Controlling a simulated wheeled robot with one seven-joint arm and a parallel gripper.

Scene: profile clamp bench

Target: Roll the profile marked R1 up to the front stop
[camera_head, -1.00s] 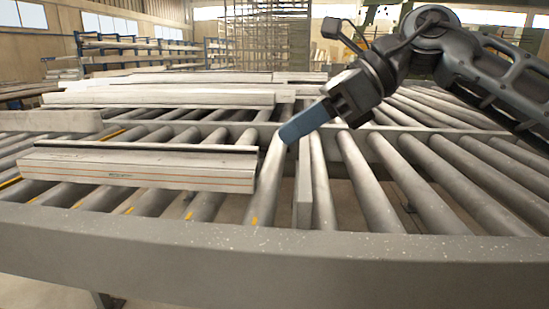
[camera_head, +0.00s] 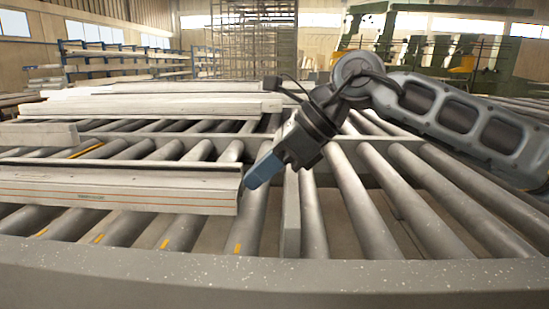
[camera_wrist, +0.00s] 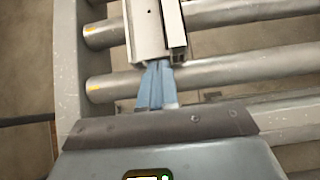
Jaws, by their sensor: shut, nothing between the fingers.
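A long pale profile with red lines along its side (camera_head: 120,195) lies across the rollers in the left foreground; I cannot read a mark R1 on it. My gripper (camera_head: 263,172) is shut and empty, its blue fingertips at the profile's right end. In the wrist view, my blue fingers (camera_wrist: 157,88) are together right at the end of the profile (camera_wrist: 147,32); they look to be touching or nearly touching it. A narrow grey upright plate (camera_head: 291,215) stands between the rollers just right of my gripper; I cannot tell whether it is the front stop.
More pale profiles (camera_head: 150,107) lie farther back on the rollers, and a short one (camera_head: 38,134) lies at the left. The grey front rail (camera_head: 270,275) runs along the near edge. The rollers to the right (camera_head: 440,215) are bare, beneath my arm.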

